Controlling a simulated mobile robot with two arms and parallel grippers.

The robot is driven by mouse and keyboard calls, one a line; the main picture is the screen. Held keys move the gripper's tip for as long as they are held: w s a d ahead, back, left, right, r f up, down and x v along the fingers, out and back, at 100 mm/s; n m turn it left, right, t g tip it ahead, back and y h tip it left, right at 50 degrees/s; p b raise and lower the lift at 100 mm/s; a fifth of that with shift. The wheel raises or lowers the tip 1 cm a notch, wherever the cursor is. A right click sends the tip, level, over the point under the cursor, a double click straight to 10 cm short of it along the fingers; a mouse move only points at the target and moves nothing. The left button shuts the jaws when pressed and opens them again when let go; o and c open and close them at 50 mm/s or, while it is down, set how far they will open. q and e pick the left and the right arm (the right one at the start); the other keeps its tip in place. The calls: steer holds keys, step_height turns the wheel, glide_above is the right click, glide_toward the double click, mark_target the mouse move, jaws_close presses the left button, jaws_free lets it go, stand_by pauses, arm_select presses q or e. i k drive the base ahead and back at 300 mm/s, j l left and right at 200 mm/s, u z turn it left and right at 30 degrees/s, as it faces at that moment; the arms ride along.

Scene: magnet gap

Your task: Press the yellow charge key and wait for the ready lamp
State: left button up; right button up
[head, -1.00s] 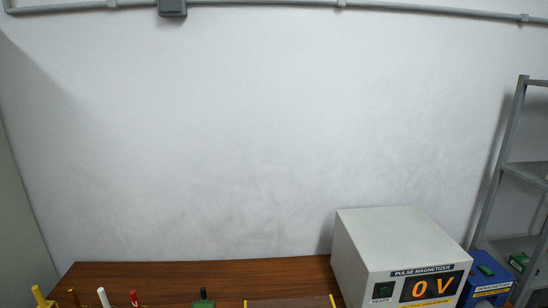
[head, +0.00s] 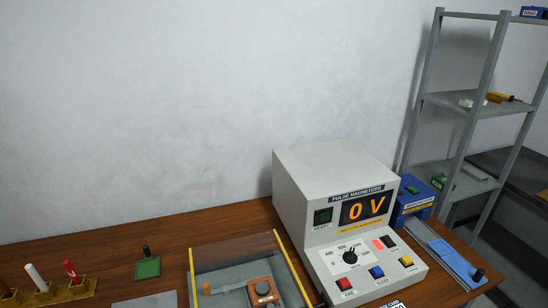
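The grey pulse magnetizer (head: 335,180) stands on the brown bench right of centre. Its orange display (head: 366,208) reads 0 V. The ready lamp (head: 323,216), a dark green square left of the display, looks unlit. The yellow charge key (head: 406,261) is at the right end of the row of keys on the sloped front panel; its label is too small to read. A blue key (head: 376,272) and a red key (head: 344,284) sit to its left, below a black dial (head: 350,257). Neither of my grippers is in view.
A clear-walled fixture with yellow edges (head: 192,270) holds an orange block left of the magnetizer. A blue demagnetizer box (head: 414,197) and a blue slide track (head: 447,257) are to the right. A holder (head: 79,290) with coloured sticks is far left. Grey shelves (head: 472,105) stand behind.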

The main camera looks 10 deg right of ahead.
mark_target(406, 260)
steer(key=k+l+z, duration=0.1)
steer(key=z, duration=1.25)
steer(key=k+l, duration=0.05)
steer(key=l, duration=0.05)
